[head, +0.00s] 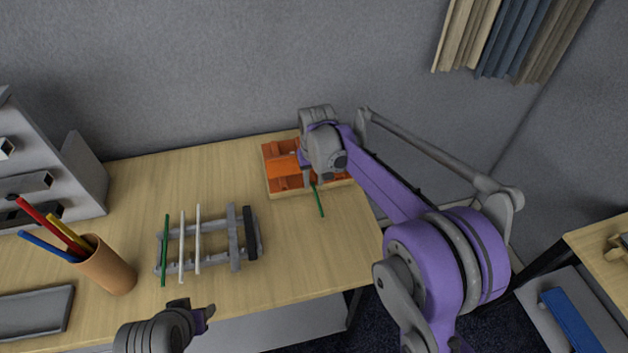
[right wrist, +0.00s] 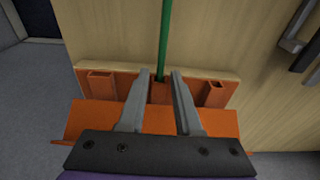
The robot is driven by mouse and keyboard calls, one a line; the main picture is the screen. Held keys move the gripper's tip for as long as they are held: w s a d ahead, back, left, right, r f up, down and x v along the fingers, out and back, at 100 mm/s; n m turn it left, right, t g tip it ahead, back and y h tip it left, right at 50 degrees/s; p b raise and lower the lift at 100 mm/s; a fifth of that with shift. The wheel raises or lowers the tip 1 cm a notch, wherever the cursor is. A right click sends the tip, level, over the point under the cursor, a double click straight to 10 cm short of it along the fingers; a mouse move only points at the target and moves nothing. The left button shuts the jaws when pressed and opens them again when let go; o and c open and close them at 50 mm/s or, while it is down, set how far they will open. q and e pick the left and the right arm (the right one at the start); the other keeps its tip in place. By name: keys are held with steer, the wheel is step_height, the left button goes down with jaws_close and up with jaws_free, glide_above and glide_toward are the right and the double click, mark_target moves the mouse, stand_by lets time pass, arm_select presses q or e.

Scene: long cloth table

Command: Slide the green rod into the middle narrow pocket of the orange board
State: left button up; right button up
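The orange board (head: 283,170) lies at the back right of the table, partly hidden by my right arm. In the right wrist view, the board (right wrist: 85,118) shows an outer pocket on each side and a middle one between my fingers. The green rod (head: 320,201) sticks out from the board's front side. In the right wrist view, the rod (right wrist: 163,45) runs straight to the middle pocket (right wrist: 160,94), its end at or inside the mouth; the depth is unclear. My right gripper (right wrist: 161,74) is open, one finger on each side of the rod, with gaps. My left gripper (head: 204,312) is at the front edge; its opening is unclear.
A grey rack (head: 235,240) holds two white rods (head: 198,240) and another green rod (head: 165,250). A brown cup (head: 108,268) with coloured sticks and a dark grey flat item (head: 36,310) stand at the left. The table between rack and board is clear.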

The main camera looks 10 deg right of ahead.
mark_target(315, 190)
steer(key=shift+o, duration=0.4)
step_height(315, 190, up, 11)
steer(key=s, duration=0.1)
steer(key=shift+s+f, duration=0.15)
